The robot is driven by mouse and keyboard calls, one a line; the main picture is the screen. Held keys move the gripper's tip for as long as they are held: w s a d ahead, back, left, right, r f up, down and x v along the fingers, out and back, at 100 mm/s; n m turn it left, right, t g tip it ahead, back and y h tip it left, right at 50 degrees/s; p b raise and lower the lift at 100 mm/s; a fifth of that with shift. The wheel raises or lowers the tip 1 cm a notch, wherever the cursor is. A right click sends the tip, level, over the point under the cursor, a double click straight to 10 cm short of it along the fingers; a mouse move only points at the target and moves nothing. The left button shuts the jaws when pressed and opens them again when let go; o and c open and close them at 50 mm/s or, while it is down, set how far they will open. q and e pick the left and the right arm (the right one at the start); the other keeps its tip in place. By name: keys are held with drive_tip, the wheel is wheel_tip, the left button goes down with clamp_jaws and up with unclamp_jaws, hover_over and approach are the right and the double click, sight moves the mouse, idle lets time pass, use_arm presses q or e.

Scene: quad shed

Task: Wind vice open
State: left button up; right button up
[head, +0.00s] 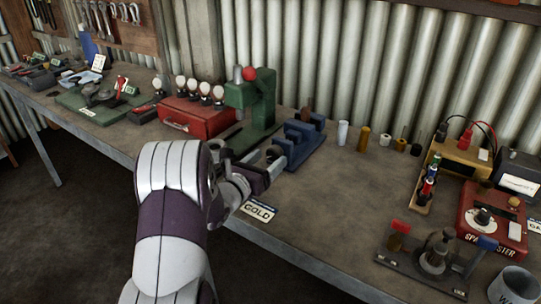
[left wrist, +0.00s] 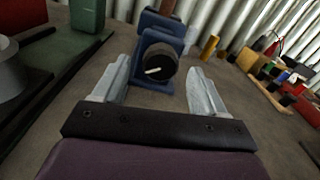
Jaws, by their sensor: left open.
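A blue vice (head: 306,146) stands on the grey workbench, near its middle, beside a green press. In the left wrist view the vice (left wrist: 160,22) is straight ahead, with a round dark knob (left wrist: 158,62) facing me. A pale bar or mark shows on the knob's face. My left gripper (head: 274,163) is open just in front of the vice. Its two fingers (left wrist: 158,82) point at the knob, one to each side, with nothing held between them. I cannot tell whether the fingertips reach past the knob's face. My right gripper is not in view.
The green press (head: 262,102) and a red toolbox (head: 190,120) stand left of the vice. A white cylinder (head: 343,133) and a yellow one (head: 364,139) stand right. A "GOLD" card (head: 259,210) lies near the front edge. The bench's middle right is clear.

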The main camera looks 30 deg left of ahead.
use_arm(q)
drive_tip(key=shift+w, duration=0.85)
drive_tip(key=c, duration=1.1)
drive_tip(key=shift+o, duration=0.2)
drive_tip(key=shift+f+n+b, duration=0.2)
drive_tip(key=shift+n+b, duration=0.7)
drive_tip(key=shift+b, duration=0.15)
drive_tip(key=n+b, duration=0.3)
drive_tip(key=shift+d, duration=0.1)
drive_tip(key=n+b, duration=0.1)
drive_tip(key=n, duration=0.3)
drive_tip(key=shift+r+b, duration=0.1)
drive_tip(key=shift+b, duration=0.3)
drive_tip(key=shift+r+n+b, duration=0.1)
drive_tip(key=shift+n+b, duration=0.35)
drive_tip(key=shift+n, duration=1.55)
